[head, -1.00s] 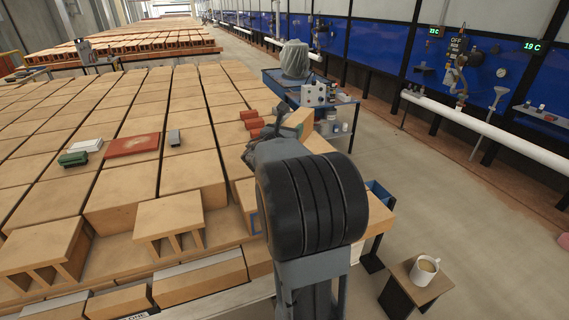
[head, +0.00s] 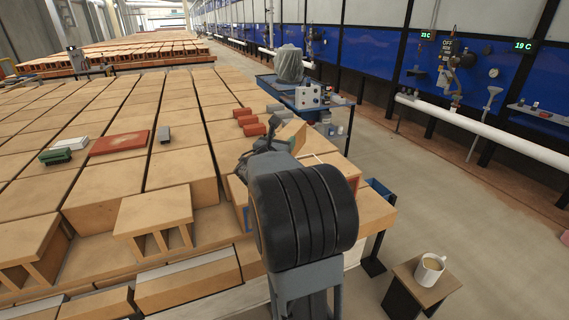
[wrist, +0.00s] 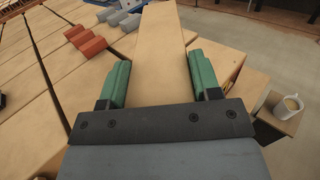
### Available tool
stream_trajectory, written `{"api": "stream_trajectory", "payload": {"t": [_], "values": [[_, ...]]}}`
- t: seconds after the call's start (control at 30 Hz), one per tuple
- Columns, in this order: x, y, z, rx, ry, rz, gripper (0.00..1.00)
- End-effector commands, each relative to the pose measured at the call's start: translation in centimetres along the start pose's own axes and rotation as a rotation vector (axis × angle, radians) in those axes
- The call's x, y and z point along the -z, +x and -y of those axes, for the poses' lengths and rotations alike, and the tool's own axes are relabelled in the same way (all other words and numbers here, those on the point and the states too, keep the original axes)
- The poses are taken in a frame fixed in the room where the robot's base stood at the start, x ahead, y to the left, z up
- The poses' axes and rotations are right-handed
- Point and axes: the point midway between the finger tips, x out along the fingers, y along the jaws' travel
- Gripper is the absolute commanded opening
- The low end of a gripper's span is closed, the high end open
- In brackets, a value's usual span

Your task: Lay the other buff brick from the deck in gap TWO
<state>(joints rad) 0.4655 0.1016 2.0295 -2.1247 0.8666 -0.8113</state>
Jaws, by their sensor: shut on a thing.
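My gripper (wrist: 158,82) has green jaw pads pressed on both sides of a long buff brick (wrist: 160,40), which points away from the wrist. In the head view the far part of this held brick (head: 292,134) shows past my gripper (head: 262,152), above the right end of the brick deck (head: 335,165); my wrist hides much of it. A hollow buff brick (head: 155,212) and another hollow buff brick (head: 30,250) sit along the deck's near side, with open spaces beside them. I cannot read any gap label.
A mug (head: 430,268) stands on a small stool.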

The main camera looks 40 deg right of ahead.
Motion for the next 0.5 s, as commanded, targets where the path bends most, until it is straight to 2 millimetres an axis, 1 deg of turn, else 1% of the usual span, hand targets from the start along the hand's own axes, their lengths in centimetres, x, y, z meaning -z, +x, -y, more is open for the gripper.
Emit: {"api": "stream_trajectory", "payload": {"t": [0.13, 0.37, 0.5], "values": [[1.2, 2.7, -1.1, 0.003, 0.001, -0.001, 0.13], [3.6, 7.7, -3.5, 0.003, 0.005, -0.003, 0.13], [6.1, 9.4, -4.4, 0.003, 0.006, -0.004, 0.13]]}}
